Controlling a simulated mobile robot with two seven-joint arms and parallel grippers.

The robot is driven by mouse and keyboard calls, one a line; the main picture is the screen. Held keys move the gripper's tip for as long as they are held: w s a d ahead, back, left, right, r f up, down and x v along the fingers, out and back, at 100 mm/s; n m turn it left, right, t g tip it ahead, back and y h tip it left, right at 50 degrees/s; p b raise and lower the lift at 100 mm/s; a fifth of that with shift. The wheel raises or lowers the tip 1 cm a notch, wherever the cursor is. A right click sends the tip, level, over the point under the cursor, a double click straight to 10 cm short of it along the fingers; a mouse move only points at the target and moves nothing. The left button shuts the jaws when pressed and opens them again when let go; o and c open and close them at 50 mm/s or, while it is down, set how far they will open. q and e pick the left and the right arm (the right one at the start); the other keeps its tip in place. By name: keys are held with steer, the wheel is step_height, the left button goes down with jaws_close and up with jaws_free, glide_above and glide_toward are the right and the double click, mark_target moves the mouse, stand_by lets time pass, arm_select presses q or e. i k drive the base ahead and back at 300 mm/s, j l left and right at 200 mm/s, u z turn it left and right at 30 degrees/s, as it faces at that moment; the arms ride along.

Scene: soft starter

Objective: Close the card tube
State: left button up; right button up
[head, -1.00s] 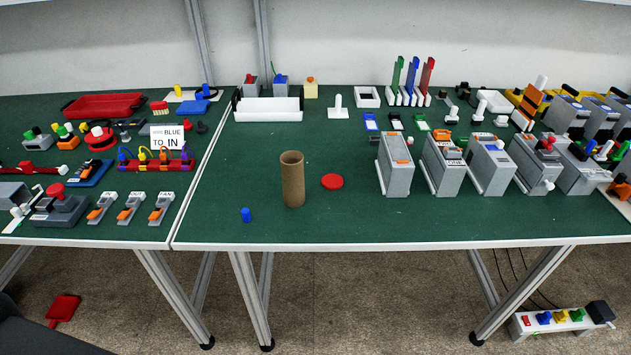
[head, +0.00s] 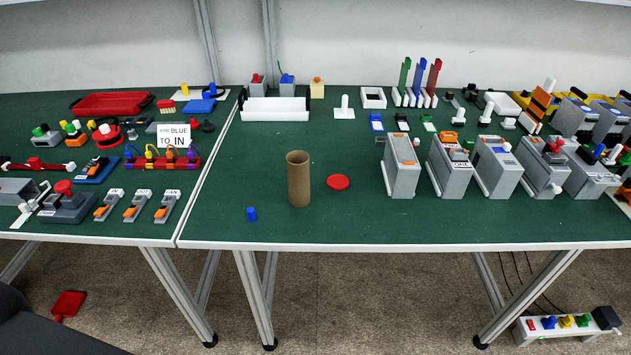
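A brown card tube (head: 299,180) stands upright on the green table top, near the front edge. Its top end looks open, with a dark hollow inside. A flat round red disc (head: 338,182), which looks like a lid, lies on the table just right of the tube and apart from it. A small blue piece (head: 251,214) stands on the table to the left of the tube and nearer the front edge. Neither of my grippers shows in the head view.
Several grey box modules (head: 401,167) stand in a row to the right of the disc. A white tray (head: 275,110) is behind the tube. A crowded left table (head: 120,227) holds switches and a red tray (head: 108,104). The front middle of the table is clear.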

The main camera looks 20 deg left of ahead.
mark_target(298, 162)
steer(key=i+l+u, duration=0.1)
steer(key=l+u, duration=0.2)
steer(key=l, duration=0.75)
steer(key=l+u, duration=0.3)
steer(key=l, duration=0.7)
